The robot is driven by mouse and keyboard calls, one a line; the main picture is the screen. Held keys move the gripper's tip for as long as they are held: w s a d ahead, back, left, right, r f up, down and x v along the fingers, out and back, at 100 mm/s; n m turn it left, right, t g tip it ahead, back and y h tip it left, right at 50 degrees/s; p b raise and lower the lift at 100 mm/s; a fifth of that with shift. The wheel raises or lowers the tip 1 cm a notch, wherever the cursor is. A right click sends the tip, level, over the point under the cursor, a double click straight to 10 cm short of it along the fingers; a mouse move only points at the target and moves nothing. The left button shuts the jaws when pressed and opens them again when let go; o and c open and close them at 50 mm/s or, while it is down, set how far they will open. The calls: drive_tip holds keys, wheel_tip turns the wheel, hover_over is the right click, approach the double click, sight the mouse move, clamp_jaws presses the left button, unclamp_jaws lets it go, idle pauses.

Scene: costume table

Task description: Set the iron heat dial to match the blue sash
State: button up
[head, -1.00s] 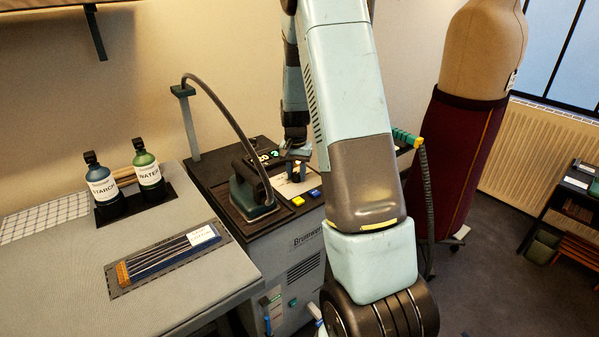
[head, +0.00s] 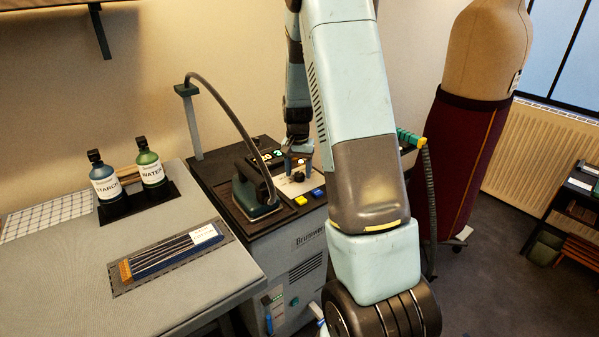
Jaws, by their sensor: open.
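The iron (head: 256,186) is dark green and sits on its pad on top of the steam station (head: 308,240), with a hose arching up behind it. A small black dial (head: 298,177) stands on a pale panel to the right of the iron. My gripper (head: 299,172) is open and points down over the dial, its two fingers on either side; whether they touch it I cannot tell. The dial's markings are too small to read.
Yellow (head: 301,200) and blue (head: 318,193) buttons sit at the panel's front edge.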

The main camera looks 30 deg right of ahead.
sight(298, 173)
wheel_tip(298, 173, up, 13)
drive_tip(key=shift+f, duration=0.15)
drive_tip(key=shift+w+a, duration=0.1)
idle(0.3)
